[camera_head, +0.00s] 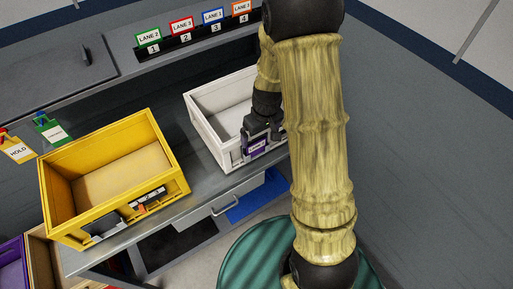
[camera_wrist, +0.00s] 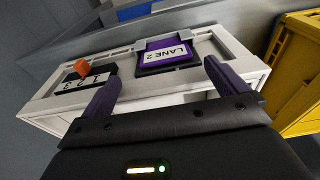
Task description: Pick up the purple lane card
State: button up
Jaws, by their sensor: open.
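The purple lane card (camera_wrist: 168,54), marked LANE 2, sits in a dark holder on the front wall of the white crate (camera_wrist: 222,40) in the wrist view. In the head view, the purple card (camera_head: 256,147) shows partly below my gripper (camera_head: 264,130), at the front of the white crate (camera_head: 206,133). My gripper (camera_wrist: 161,74) is open, with its two purple-grey fingers apart on either side of the card's near edge in the wrist view. Nothing is held between them. I cannot tell whether a finger touches the card.
A yellow crate (camera_head: 163,199) stands left of the white one. A numbered block with an orange slider (camera_wrist: 82,67) is beside the card. Several lane cards stand in a rack (camera_head: 186,45) at the back. Yellow HOLD (camera_head: 16,150) and green (camera_head: 52,131) tags are at left.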

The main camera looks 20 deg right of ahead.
aim_at(257, 142)
jog(key=shift+f, duration=0.15)
jog(key=f, duration=0.1)
jog(key=f+p, duration=0.1)
jog(key=a+f, duration=0.1)
jog(key=f, duration=0.1)
jog(key=shift+w+p, duration=0.25)
jog(key=shift+p, duration=0.15)
jog(key=shift+w+f, duration=0.1)
jog(key=shift+f, duration=0.35)
jog(key=c, duration=1.3)
jog(key=shift+r, duration=0.1)
